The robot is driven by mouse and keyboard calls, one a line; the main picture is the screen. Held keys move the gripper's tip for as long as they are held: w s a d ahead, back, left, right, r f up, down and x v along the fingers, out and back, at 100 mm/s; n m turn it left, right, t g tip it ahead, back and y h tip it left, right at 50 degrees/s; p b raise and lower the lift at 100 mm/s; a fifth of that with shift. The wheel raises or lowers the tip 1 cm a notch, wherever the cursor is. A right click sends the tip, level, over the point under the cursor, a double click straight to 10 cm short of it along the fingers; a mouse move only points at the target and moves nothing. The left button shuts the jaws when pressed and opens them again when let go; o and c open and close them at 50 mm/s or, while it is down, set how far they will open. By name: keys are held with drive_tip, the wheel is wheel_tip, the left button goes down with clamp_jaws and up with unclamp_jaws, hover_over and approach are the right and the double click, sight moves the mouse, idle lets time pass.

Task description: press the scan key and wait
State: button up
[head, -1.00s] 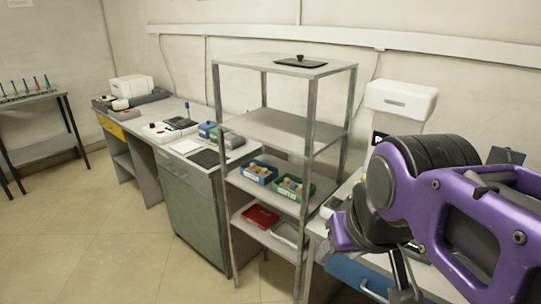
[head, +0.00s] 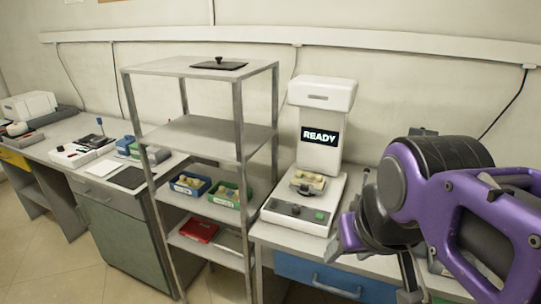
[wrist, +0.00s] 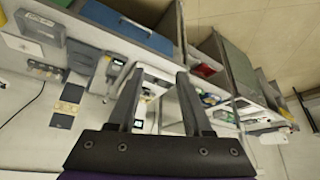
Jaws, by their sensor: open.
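A white scanner (head: 322,95) stands on the bench right of the rack. The sloped front of the base carries a green key (head: 320,215) and a dark round knob (head: 295,209); any label on the key is too small to read. My gripper is right of the scanner in the head view, apart from the keys. In the wrist view my gripper (wrist: 160,74) has its fingers spread with nothing held between them.
The open metal rack (head: 200,135) stands left of the scanner, with a blue bin (head: 190,184), a green bin (head: 228,195) and a red box (head: 199,231) on its shelves. A dark lidded plate (head: 219,65) lies on top. A blue drawer (head: 318,277) is below the bench.

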idle(0.3)
clamp_jaws()
idle(1.6)
